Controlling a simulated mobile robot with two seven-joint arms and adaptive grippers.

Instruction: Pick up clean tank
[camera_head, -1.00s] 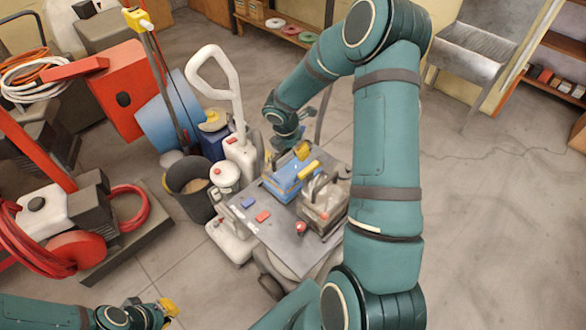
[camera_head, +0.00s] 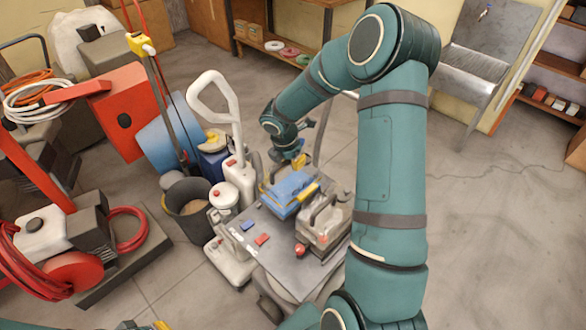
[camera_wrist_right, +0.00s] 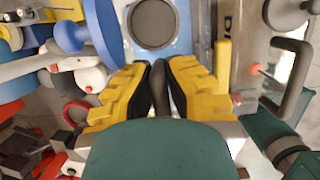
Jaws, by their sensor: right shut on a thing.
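A blue tank (camera_head: 290,192) sits on the grey top of a floor machine (camera_head: 262,226), beside a greyish tank with a handle (camera_head: 325,226). I take the blue one as the clean tank. My right gripper (camera_head: 299,162) is over its far side. In the right wrist view its yellow fingers (camera_wrist_right: 160,78) are closed together on a narrow dark part, probably a handle. The blue tank's top with a round grey cap (camera_wrist_right: 153,22) shows just beyond them. Whether the tank is off the machine is unclear. Only a yellow bit of my left gripper (camera_head: 161,325) shows at the bottom edge.
A white upright handle (camera_head: 215,95), a white jug and a dark bucket (camera_head: 188,208) stand close left of the machine. A red machine with a hose (camera_head: 65,250) is further left. The right floor is clear.

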